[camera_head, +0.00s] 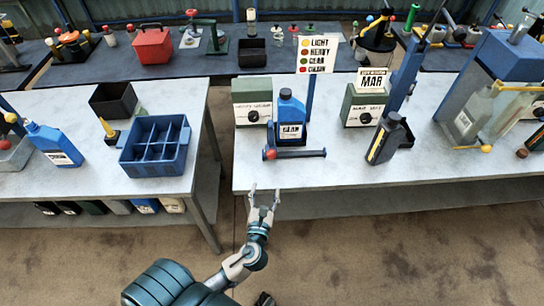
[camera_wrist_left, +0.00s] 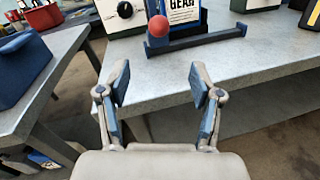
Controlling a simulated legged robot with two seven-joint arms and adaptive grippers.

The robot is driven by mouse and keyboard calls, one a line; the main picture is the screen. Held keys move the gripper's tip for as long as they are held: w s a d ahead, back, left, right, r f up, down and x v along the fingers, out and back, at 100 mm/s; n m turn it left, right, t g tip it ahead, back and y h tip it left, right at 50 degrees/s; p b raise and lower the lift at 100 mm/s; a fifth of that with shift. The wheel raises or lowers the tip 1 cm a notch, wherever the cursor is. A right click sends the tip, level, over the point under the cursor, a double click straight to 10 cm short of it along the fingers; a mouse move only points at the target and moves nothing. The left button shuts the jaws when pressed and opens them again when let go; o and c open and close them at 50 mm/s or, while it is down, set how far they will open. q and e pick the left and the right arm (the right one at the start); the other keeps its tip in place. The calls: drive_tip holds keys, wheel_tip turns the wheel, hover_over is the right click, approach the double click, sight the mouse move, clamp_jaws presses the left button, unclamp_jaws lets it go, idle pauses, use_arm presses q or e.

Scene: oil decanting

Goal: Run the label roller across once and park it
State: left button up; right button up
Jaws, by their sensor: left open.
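The label roller (camera_head: 300,154) looks to be the dark blue bar with a red ball knob at its left end, lying across the front of a blue bottle's stand. In the left wrist view the bar (camera_wrist_left: 205,40) and red ball (camera_wrist_left: 158,26) are ahead of my gripper. The blue bottle (camera_head: 291,108) stands upright behind it; its label reads GEAR in the left wrist view (camera_wrist_left: 183,8). My left gripper (camera_head: 264,192) is open and empty, just off the table's front edge, apart from the roller. It also shows in the left wrist view (camera_wrist_left: 159,76). My right gripper is not seen.
A dark bottle (camera_head: 384,138) stands right of the roller on the grey table (camera_head: 350,178). Two green boxes with dials (camera_head: 252,102) (camera_head: 362,106) stand behind. A gap separates the left table (camera_head: 90,185), which bears a blue divided crate (camera_head: 155,146). The table's front strip is clear.

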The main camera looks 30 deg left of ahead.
sight(272, 154)
use_arm(q)
drive_tip(key=x, duration=1.4)
drive_tip(key=shift+w+a, duration=0.2)
drive_tip(key=shift+w, duration=0.05)
drive_tip(key=shift+w+a+b, duration=0.15)
drive_tip(key=shift+w+b, duration=0.15)
drive_tip(key=shift+w, duration=0.05)
drive_tip(key=shift+w+a, duration=0.1)
drive_tip(key=shift+w, duration=0.2)
drive_tip(key=shift+c, duration=0.9)
clamp_jaws()
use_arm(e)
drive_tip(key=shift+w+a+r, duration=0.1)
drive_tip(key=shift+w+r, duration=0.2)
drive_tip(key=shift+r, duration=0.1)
